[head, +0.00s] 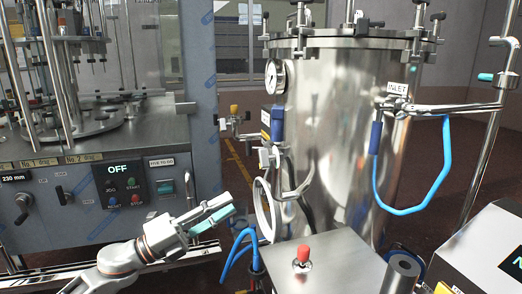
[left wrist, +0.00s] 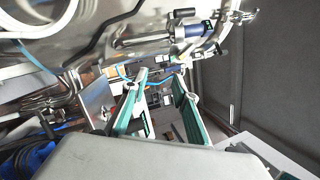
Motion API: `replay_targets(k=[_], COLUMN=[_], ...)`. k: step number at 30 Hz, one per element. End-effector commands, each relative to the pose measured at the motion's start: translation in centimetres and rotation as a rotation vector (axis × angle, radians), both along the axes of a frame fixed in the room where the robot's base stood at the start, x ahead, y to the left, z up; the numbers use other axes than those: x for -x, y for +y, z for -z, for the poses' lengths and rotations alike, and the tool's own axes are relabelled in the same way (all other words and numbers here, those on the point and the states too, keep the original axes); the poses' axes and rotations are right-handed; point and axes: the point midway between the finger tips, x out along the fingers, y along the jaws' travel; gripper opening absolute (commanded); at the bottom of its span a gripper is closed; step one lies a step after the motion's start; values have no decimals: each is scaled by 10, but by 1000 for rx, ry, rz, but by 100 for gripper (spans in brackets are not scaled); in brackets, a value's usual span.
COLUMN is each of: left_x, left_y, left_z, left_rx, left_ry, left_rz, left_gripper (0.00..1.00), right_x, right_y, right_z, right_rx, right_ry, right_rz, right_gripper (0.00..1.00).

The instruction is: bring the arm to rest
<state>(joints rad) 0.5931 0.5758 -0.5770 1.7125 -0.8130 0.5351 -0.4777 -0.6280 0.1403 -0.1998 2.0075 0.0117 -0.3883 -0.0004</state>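My left arm (head: 130,257) comes in from the lower left in the head view. Its gripper (head: 228,209) points right, in front of the filling machine (head: 190,110) and left of the steel tank (head: 335,130). In the left wrist view the two teal-lined fingers of the left gripper (left wrist: 160,80) stand apart with nothing between them. The left gripper appears clear of the machine and tank, though the exact gap cannot be told. My right gripper is not in either view.
A steel box (head: 325,270) with a red knob (head: 303,252) stands at front. A blue hose (head: 445,160) hangs by the inlet. Floor (head: 238,165) shows between machine and tank.

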Motion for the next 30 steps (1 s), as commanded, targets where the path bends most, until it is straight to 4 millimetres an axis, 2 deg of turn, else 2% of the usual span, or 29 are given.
replay_targets(k=[8,14,17,20,24,27,30], left_x=[24,60,88,125,189,234,268], left_y=[17,42,55,68,85,93,99], left_z=[98,188,236,285,349,382,404], left_rx=[350,578,686,788,921,995,1045], left_ry=[459,805,980,1154,1385,1518,1609], left_rz=[-145,-293,-378,-473,-617,-707,-775], left_gripper=[28,28,28,28,28,28,28], right_x=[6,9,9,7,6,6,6], right_y=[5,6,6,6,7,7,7], right_z=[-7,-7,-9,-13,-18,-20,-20], right_rx=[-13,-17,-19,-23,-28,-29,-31], right_ry=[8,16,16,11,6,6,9], right_rz=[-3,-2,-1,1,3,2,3], right_gripper=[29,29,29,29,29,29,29])
